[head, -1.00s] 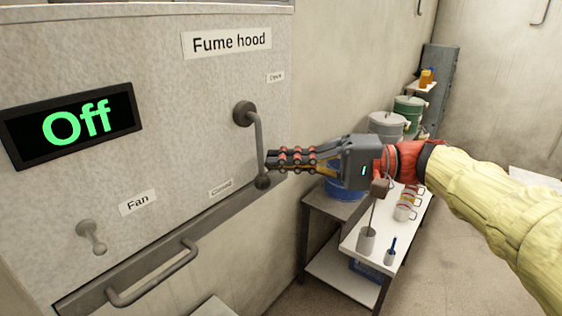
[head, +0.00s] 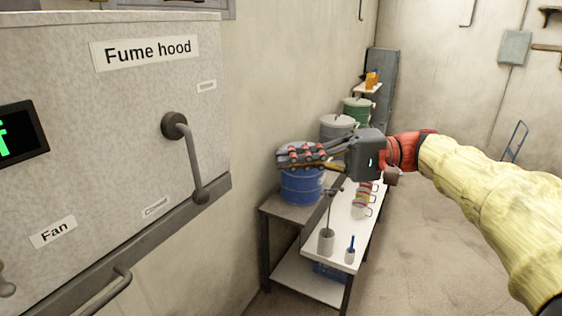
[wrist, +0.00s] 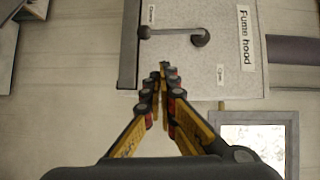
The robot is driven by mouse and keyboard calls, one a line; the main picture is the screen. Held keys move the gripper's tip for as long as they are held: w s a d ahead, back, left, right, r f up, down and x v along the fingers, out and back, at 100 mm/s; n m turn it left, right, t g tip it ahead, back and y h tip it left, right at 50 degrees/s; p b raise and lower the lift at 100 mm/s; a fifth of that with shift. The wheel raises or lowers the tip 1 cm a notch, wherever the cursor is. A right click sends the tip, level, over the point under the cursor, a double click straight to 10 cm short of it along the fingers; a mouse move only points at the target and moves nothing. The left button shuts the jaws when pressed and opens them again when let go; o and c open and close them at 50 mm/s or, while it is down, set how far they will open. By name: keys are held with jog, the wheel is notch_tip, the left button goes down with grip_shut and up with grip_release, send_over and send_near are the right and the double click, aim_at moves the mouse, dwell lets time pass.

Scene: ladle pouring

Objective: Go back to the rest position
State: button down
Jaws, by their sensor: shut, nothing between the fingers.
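My gripper (head: 288,157) is shut and empty in the head view, its fingers pointing left toward the fume hood. It is apart from the fume hood handle (head: 188,160), with a gap of wall between them. My yellow-sleeved arm reaches in from the right. In the wrist view my gripper (wrist: 163,68) shows its fingers together, and the hood handle (wrist: 172,33) lies beyond the tips. The handle's lower end is by the "Closed" label (head: 157,207). The display (head: 22,134) is partly cut off at the left edge.
A white table (head: 345,235) stands below my gripper, with a container holding a ladle (head: 326,240), a small cup (head: 350,254) and several mugs. A blue drum (head: 302,187) stands on a grey table behind my gripper. Open floor (head: 420,260) lies to the right.

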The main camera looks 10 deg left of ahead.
jog(key=shift+w, duration=0.15)
jog(key=d+f+m+t+h, duration=0.2)
jog(key=f+m+h, duration=0.1)
jog(key=f, duration=0.7)
jog(key=d+f+m+t+h, duration=0.2)
jog(key=f+h, duration=0.1)
jog(key=f, duration=0.7)
jog(key=s+d+f+n+t+h+b, duration=0.2)
jog(key=s+d+f+t+h+b, duration=0.3)
jog(key=s+d+f+h+b, duration=0.6)
jog(key=shift+s+d+f+b, duration=1.45)
jog(key=shift+s+d+f, duration=2.8)
jog(key=shift+f, duration=1.35)
jog(key=shift+s+a, duration=0.2)
jog(key=shift+a, duration=0.05)
